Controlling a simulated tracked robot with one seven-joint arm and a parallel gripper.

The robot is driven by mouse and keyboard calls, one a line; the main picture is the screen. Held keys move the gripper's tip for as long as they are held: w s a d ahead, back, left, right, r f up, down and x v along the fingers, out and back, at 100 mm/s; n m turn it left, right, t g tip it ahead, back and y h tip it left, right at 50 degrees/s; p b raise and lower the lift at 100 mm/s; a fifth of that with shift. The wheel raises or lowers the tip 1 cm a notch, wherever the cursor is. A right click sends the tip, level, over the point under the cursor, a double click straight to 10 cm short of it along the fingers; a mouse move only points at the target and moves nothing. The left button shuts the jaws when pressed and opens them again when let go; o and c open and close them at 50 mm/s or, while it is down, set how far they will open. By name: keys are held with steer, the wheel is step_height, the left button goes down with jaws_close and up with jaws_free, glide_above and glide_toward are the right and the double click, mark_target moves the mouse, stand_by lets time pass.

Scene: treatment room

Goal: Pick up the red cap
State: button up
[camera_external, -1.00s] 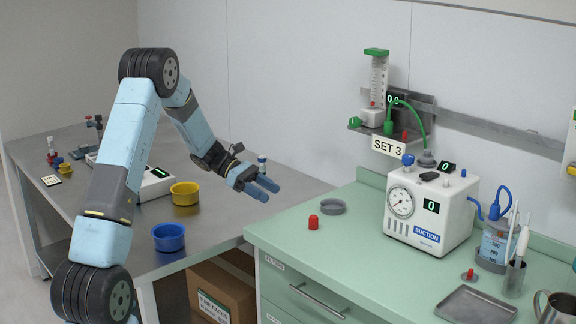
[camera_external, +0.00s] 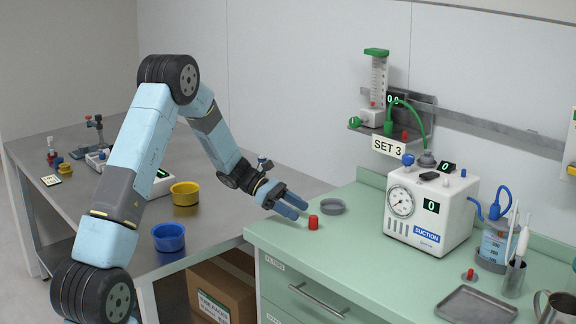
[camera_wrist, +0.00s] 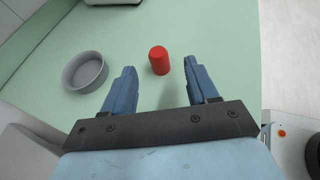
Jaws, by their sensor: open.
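In the wrist view the red cap (camera_wrist: 159,60) is a little beyond the fingertips, nearer the right finger. My gripper (camera_external: 298,210) is open and empty, to the left of the cap in the external view, with its fingers pointing at it. In the wrist view my gripper (camera_wrist: 160,80) has its two blue fingers apart, with nothing between them.
A grey round dish (camera_external: 332,207) stands just behind the cap; the dish (camera_wrist: 85,72) is left of the fingers in the wrist view. The white suction unit (camera_external: 430,210) stands to the right. A metal tray (camera_external: 476,305) lies at the front right.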

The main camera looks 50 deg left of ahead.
mark_target(313, 220)
steer(key=x, duration=0.4)
steer(key=shift+w, duration=0.2)
steer(key=shift+r, duration=0.1)
steer(key=shift+c, duration=0.4)
jaws_close()
